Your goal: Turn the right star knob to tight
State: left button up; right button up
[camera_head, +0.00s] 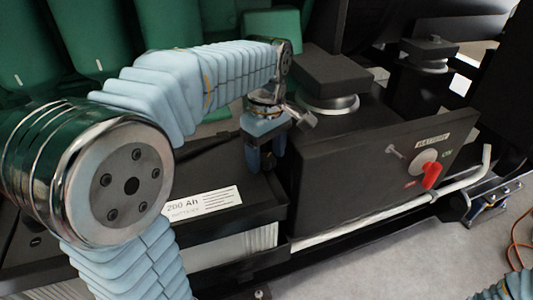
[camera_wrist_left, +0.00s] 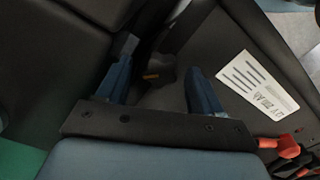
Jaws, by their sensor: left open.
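In the left wrist view a dark grey lobed knob (camera_wrist_left: 162,75) with a small orange-yellow mark shows between the two blue fingers of my left gripper (camera_wrist_left: 162,60). It looks like the star knob, but its lobes are dim and partly hidden. The fingers stand apart, one on each side of it; I cannot tell whether they touch it. In the head view my left gripper (camera_head: 262,160) points down at the back right corner of the battery (camera_head: 225,178), beside the dark control box, and I cannot make out the knob there. My right gripper is out of view.
A dark box (camera_head: 350,170) with a red rotary switch (camera_head: 431,175) stands right of the battery. A pale pipe (camera_head: 400,208) runs along its front. Green cylinders (camera_head: 85,40) stand behind. The wrist view shows a red part (camera_wrist_left: 285,146) at lower right.

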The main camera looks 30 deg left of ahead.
pick_arm(q)
jog(key=c, duration=1.1)
jog(key=shift+o, duration=0.2)
